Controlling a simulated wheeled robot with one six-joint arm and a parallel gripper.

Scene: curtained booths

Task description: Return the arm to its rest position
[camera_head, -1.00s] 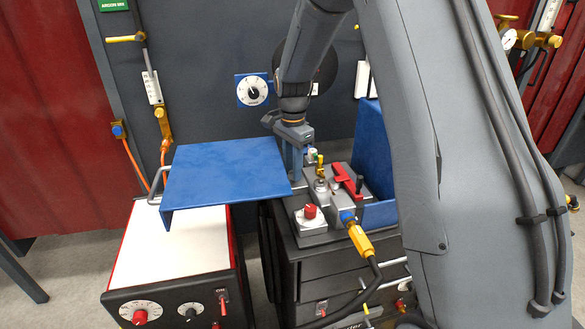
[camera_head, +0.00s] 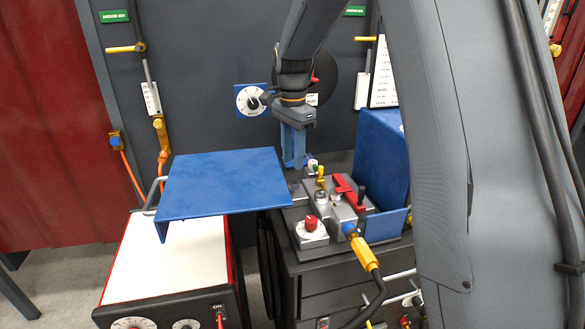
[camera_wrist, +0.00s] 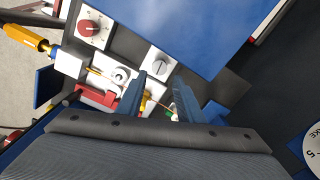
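My arm comes down from the top of the head view. My gripper (camera_head: 294,162) points downward, above the back of the grey fixture block (camera_head: 317,200) on the dark cabinet. In the wrist view my gripper's two blue fingers (camera_wrist: 158,86) stand apart, with nothing held between them. The fixture's parts show beyond and below the fingertips. I cannot tell the exact gap between the fingertips and the block.
A blue raised plate (camera_head: 222,184) stands close left of the gripper. A blue panel (camera_head: 381,150) stands to the right. A red knob (camera_head: 311,222), a red clamp (camera_head: 347,190) and a yellow cable connector (camera_head: 364,253) are on the fixture. The grey wall (camera_head: 200,70) is behind.

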